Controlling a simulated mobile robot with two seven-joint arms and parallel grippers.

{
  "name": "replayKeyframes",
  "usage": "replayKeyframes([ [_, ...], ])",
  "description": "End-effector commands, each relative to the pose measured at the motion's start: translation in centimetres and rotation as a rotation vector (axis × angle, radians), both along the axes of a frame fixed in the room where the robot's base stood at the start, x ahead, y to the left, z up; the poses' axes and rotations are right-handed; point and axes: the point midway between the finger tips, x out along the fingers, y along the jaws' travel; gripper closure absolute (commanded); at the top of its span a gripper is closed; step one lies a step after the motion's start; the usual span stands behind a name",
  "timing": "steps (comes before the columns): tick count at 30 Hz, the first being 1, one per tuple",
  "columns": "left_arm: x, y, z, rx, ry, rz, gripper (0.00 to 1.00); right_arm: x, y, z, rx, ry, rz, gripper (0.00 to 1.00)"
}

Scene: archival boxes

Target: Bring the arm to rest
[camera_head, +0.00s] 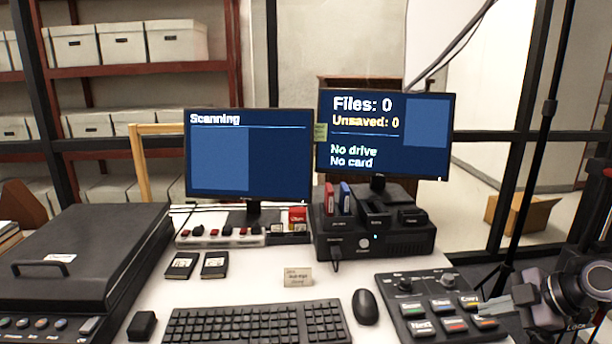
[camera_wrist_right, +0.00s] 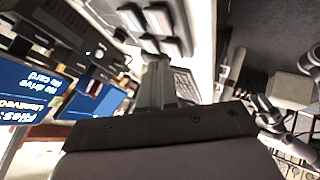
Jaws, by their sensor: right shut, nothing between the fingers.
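My right gripper (camera_head: 490,308) is at the lower right in the head view, its fingers pointing left over the right end of the button panel (camera_head: 403,310). In the right wrist view the fingers of my right gripper (camera_wrist_right: 156,70) lie together with nothing between them. I cannot tell from these views whether the fingertips touch the panel. My left gripper does not show.
A keyboard (camera_head: 255,325), a mouse (camera_head: 366,307) and a flatbed scanner (camera_head: 75,250) occupy the desk. Two monitors, one reading "Scanning" (camera_head: 248,160) and one "Files: 0" (camera_head: 385,140), stand behind. A black drive unit (camera_head: 375,240) sits under the right one.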

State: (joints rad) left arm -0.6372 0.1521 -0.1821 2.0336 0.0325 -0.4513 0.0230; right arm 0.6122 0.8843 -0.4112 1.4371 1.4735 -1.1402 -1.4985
Motion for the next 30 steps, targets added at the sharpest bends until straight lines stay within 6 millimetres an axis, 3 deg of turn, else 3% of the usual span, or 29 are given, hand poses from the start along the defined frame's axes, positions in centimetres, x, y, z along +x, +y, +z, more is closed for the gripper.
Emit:
replayKeyframes([
  [1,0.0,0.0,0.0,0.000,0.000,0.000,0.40,0.0,0.0,0.0,0.000,0.000,0.000,1.00],
  [8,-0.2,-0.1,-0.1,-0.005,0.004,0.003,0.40,-5.6,6.9,-7.8,-0.014,0.199,-0.025,1.00],
  [15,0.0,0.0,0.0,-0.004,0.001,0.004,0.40,-13.5,13.0,-13.6,-0.016,0.381,-0.190,1.00],
  [21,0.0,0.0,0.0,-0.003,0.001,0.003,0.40,-20.1,15.5,-15.5,0.019,0.496,-0.465,1.00],
  [30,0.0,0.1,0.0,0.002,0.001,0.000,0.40,-27.8,14.3,-14.7,0.097,0.595,-0.975,1.00],
])
